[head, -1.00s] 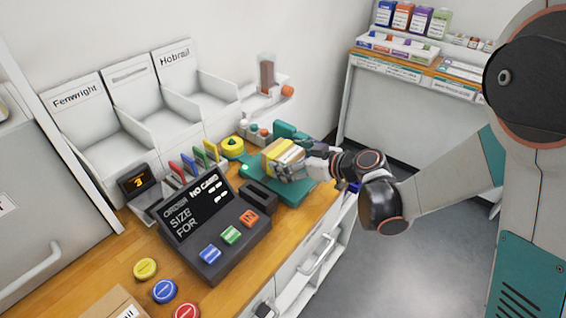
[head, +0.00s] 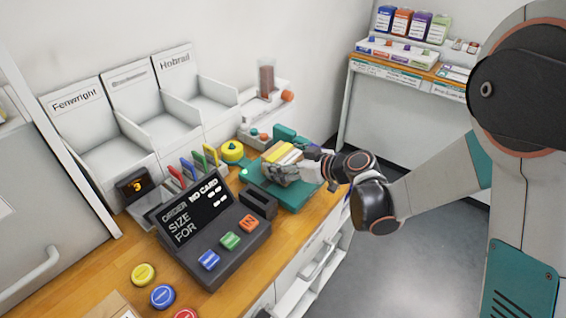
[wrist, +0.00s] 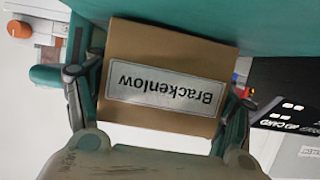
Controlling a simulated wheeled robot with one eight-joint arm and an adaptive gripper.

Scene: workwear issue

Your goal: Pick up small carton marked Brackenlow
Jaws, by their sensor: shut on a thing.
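The small carton (wrist: 170,45) is brown cardboard with a silver label reading "Brackenlow", upside down in the wrist view. My gripper (wrist: 158,100) has one finger on each side of it and is shut on it. In the head view the carton (head: 283,153) shows yellow and pale bands on top, at the teal stand on the counter. My gripper (head: 280,170) covers its near side there. I cannot tell whether its underside touches the stand.
The teal stand (head: 298,196) is beside a dark order panel (head: 210,225) with coloured buttons. White labelled bins (head: 110,158) line the wall. Open floor (head: 420,225) lies right of the counter.

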